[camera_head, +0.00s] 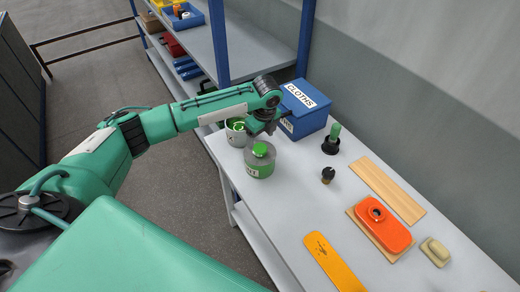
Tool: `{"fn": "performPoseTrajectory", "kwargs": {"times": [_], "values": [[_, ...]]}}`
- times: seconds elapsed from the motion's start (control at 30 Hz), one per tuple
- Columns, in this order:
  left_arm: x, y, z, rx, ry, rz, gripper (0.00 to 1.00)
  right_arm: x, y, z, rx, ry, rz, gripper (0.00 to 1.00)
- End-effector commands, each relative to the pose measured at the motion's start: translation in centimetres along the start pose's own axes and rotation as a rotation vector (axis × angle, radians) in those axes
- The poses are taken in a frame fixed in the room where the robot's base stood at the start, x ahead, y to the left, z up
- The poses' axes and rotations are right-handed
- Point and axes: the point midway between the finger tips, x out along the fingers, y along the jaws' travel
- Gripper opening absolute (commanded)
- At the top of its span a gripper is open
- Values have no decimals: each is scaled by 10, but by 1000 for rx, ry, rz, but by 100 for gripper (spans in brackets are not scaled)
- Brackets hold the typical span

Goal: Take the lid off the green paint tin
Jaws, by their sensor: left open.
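The green paint tin (259,168) stands upright near the left edge of the white bench. Its grey lid (250,152) is on it, with a green knob (260,149) on top. My left gripper (259,132) is open and empty, just behind and above the lid, apart from the knob as far as I can tell. The far side of the tin and part of the fingers are hidden. My right gripper is not in view.
A grey pot (235,138) with green in it stands close behind the tin. A blue cloths box (306,108) is behind. A dark-based green-handled tool (331,142), black knob (327,175), orange container (388,232) and yellow board (333,262) lie rightward. Bare bench (285,205) lies between.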

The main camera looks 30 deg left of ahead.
Motion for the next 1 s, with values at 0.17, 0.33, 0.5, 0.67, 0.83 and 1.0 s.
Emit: {"fn": "performPoseTrajectory", "kwargs": {"times": [0.17,0.33,0.5,0.67,0.83,1.0], "values": [[16,2,-3,-1,0,4,71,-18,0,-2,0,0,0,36],[40,2,-6,-1,1,2,71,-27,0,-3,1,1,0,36],[50,2,-6,1,-1,1,71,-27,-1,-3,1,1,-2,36],[50,2,-6,1,-1,0,71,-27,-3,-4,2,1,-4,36],[50,2,-6,0,-1,0,38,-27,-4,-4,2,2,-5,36],[50,1,-5,0,-1,0,23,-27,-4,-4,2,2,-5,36]]}}
